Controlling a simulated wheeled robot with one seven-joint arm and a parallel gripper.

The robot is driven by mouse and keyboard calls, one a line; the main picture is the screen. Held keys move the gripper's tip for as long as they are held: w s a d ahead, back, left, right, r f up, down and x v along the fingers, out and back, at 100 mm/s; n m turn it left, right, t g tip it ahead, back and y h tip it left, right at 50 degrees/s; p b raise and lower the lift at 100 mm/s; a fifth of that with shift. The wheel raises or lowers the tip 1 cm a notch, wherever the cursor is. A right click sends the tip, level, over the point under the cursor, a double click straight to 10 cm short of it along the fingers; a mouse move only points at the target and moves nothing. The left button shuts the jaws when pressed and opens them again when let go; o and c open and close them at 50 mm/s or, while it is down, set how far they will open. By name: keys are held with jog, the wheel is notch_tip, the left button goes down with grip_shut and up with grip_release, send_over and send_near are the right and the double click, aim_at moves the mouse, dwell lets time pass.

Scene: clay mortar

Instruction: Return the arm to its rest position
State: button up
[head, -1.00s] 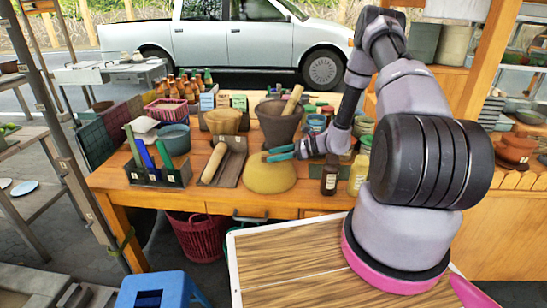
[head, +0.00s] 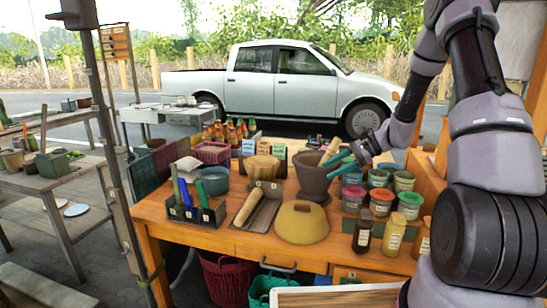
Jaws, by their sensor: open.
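My gripper (head: 334,166) has teal fingers and is open, with nothing seen between them. It is over the wooden table (head: 255,252), in front of or close to the right side of the dark clay mortar (head: 311,182). Whether it touches the mortar cannot be told. The mortar stands upright, and a wooden pestle (head: 330,150) leans out of its top. My arm reaches in from the right of the head view. A tan domed lid (head: 302,226) lies on the table below the gripper.
Lidded tubs (head: 409,205) and bottles (head: 393,237) stand right of the lid. A wooden roller (head: 247,207) lies in a tray to its left, beside a dark caddy (head: 197,215). A basket (head: 212,153) and more bottles stand behind. Open air lies above the table.

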jog(key=s+d+r+n+t+h, duration=0.2)
jog(key=s+r+n+t+h, duration=0.1)
jog(key=s+r, duration=1)
jog(key=s+d+r+n+t+h, duration=0.2)
jog(key=s+r+n+h, duration=0.4)
jog(key=s+r, duration=0.7)
jog(key=shift+s+r+n+t, duration=0.2)
jog(key=shift+n+t, duration=0.4)
jog(key=shift+n, duration=0.4)
